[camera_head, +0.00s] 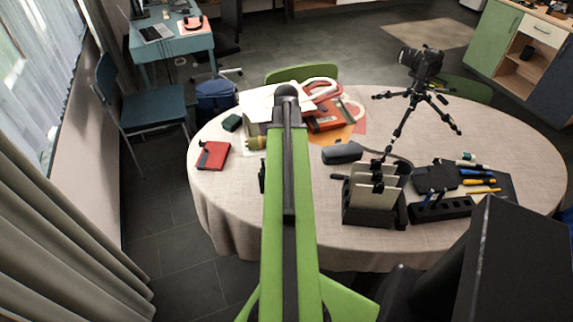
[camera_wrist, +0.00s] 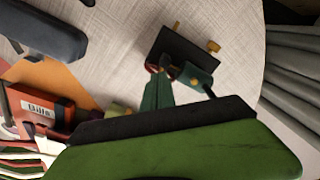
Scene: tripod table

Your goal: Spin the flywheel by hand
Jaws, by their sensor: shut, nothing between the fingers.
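In the wrist view a small model machine stands on a black base (camera_wrist: 168,44), with brass-coloured knobs and a dark green part (camera_wrist: 196,78) on it. A small dark, reddish-edged round part, apparently the flywheel (camera_wrist: 153,67), shows at the base's near side, partly hidden by my fingertips. My gripper (camera_wrist: 160,74) is shut and empty, its dark green fingers close together. The tips overlap the round part in the picture; I cannot tell whether they touch it. In the head view my green arm hides the gripper and most of the machine.
The round table has a pale cloth (camera_head: 230,205). A red binder (camera_wrist: 40,112) and a dark grey case (camera_wrist: 45,32) lie left in the wrist view. A black organiser (camera_head: 372,205) and a camera on a tripod (camera_head: 422,68) stand right of my arm in the head view.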

